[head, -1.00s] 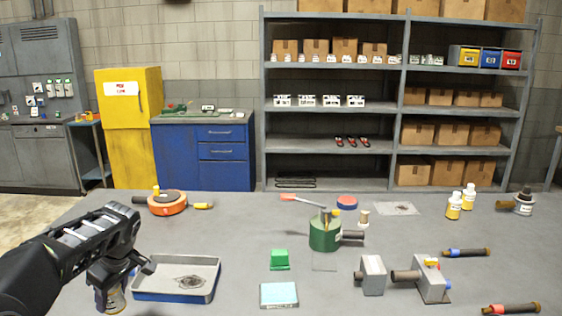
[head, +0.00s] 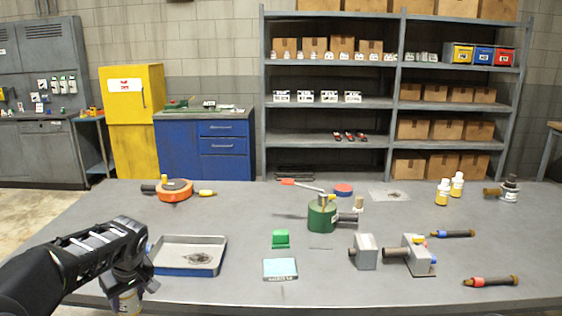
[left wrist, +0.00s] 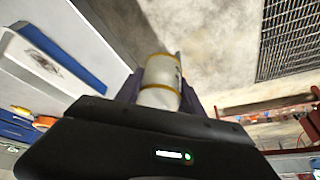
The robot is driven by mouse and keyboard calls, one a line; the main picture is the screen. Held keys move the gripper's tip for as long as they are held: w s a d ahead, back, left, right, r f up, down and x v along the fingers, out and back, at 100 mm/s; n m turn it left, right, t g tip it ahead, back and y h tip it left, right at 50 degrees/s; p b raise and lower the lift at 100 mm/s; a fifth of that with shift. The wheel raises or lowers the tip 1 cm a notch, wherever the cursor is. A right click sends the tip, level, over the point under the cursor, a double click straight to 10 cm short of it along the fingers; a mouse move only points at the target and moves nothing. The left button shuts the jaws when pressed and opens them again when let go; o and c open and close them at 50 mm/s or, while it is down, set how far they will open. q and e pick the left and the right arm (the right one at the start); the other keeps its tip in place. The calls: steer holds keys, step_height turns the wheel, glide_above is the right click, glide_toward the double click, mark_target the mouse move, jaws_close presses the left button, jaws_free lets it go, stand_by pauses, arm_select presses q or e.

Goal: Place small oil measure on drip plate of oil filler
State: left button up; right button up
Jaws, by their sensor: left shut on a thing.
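My left gripper (head: 132,284) is shut on a small cylindrical can, the small oil measure (head: 128,302), at the table's front left edge. In the left wrist view the measure (left wrist: 160,82) is whitish with yellow bands and sits between the fingers. The oil filler (head: 322,217) looks to be the green can with a grey lever, at mid-table to the right of the gripper. My right gripper is not in view.
A blue-sided metal tray (head: 188,270) is just beyond the left gripper. Grey metal blocks (head: 366,252) stand to the plate's right. The front centre is mostly clear.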

arm_select(q)
steer(key=s+d+f+m+h, duration=0.1)
steer(key=s+d+f+m, duration=0.1)
steer(key=d, duration=0.5)
steer(key=s+d+f+m+t+h, duration=0.1)
steer(key=s+d+f+m, duration=0.1)
steer(key=d+m, duration=0.3)
steer(key=s+d+f+m+t+h, duration=0.1)
steer(key=s+d+f+m, duration=0.1)
steer(key=d, duration=0.6)
steer(key=shift+s+d+f+m+h, duration=0.2)
steer(key=shift+d+m+h, duration=0.15)
steer(key=shift+m, duration=0.35)
steer(key=shift+a, duration=0.15)
